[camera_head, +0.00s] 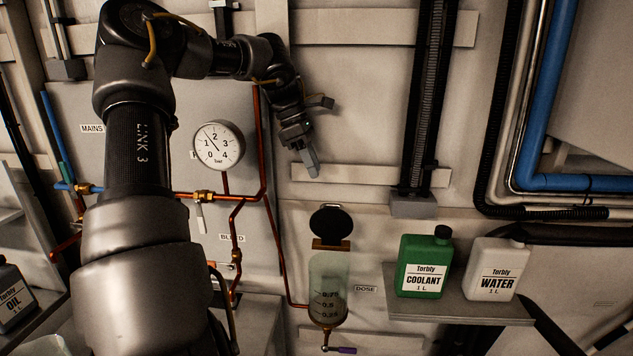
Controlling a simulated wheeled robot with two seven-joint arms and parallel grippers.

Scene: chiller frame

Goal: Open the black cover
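The black cover (331,222) is a round dark disc above a clear dosing vessel (329,283) with a scale. It shows its broad face and appears to stand up from a brown bracket (331,244) at the vessel's top. My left gripper (311,168) hangs above the cover, a little to its left, fingers pointing down, apart from it. The fingers overlap from this angle, so I cannot tell whether they are open or shut. No held object shows. My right gripper is not in view.
A shelf (455,309) on the right carries a green coolant bottle (424,263) and a white water bottle (495,268). A pressure gauge (218,145) and copper pipes are left of the vessel. A purple-handled valve (342,350) sits below it. Open wall lies right of my gripper.

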